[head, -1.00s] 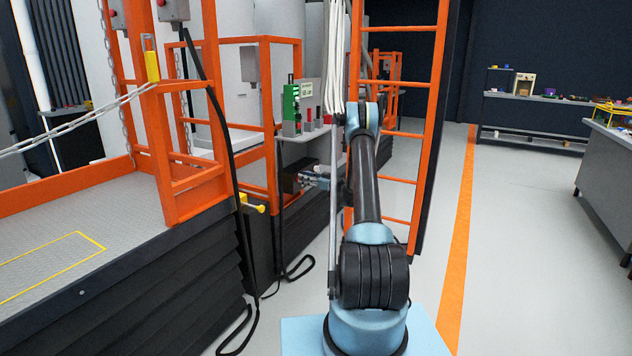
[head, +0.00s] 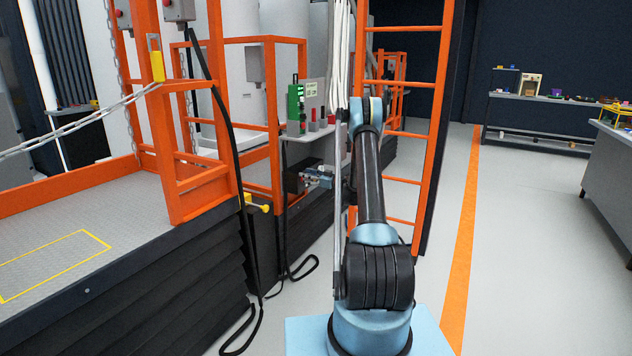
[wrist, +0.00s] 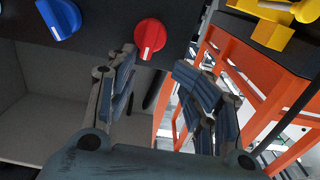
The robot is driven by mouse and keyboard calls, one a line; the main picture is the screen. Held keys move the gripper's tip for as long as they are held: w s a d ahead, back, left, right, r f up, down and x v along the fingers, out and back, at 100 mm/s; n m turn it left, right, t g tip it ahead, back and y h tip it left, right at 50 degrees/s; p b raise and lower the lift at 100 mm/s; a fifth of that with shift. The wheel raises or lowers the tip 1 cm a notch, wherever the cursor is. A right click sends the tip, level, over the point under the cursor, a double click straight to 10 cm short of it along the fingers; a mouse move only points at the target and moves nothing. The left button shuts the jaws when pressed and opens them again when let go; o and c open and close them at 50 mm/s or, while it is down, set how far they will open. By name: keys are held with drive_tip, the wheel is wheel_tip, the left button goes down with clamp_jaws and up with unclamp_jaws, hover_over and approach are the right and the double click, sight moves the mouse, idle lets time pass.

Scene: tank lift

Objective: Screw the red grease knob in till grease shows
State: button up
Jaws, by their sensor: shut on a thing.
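The red grease knob (wrist: 150,38) is round with a white mark across its face. It sits on a dark panel (wrist: 100,45) at the top of the wrist view. The right fingertip appears lower and to the right, and the exact contact is hard to see. In the head view my gripper (head: 308,179) is small, at the dark box under the grey shelf, and the knob cannot be made out there. I see no grease.
A blue knob (wrist: 58,18) is left of the red one. A yellow fitting (wrist: 275,30) and an orange frame (wrist: 250,75) are close on the right. In the head view an orange ladder (head: 405,135) stands just behind my arm. The floor to the right is clear.

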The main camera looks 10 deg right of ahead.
drive_tip(key=v, duration=2)
drive_tip(key=shift+d, duration=0.5)
idle(1.1)
idle(0.4)
drive_tip(key=v, duration=1.2)
drive_tip(key=shift+r, duration=0.1)
